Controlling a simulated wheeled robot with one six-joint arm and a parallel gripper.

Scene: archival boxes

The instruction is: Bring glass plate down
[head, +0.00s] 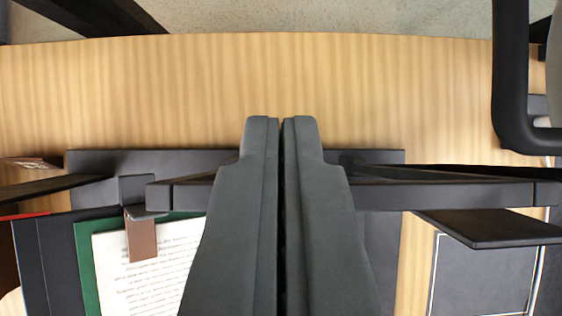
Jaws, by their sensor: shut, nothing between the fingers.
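My gripper (281,125) is shut and empty. Its two dark grey fingers point up the picture, over the wooden table, with only a thin dark line between them. I cannot make out a glass plate in this view. The fingers hide the middle of the lower part of the picture, including part of a dark stand or frame behind them.
A dark bar structure (450,190) crosses behind my fingers. At lower left, a printed sheet (150,275) lies on a green folder (88,262) beneath a brown strip (142,238). The wooden tabletop (150,90) is clear toward its far edge. A black chair-like frame (510,90) stands at right.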

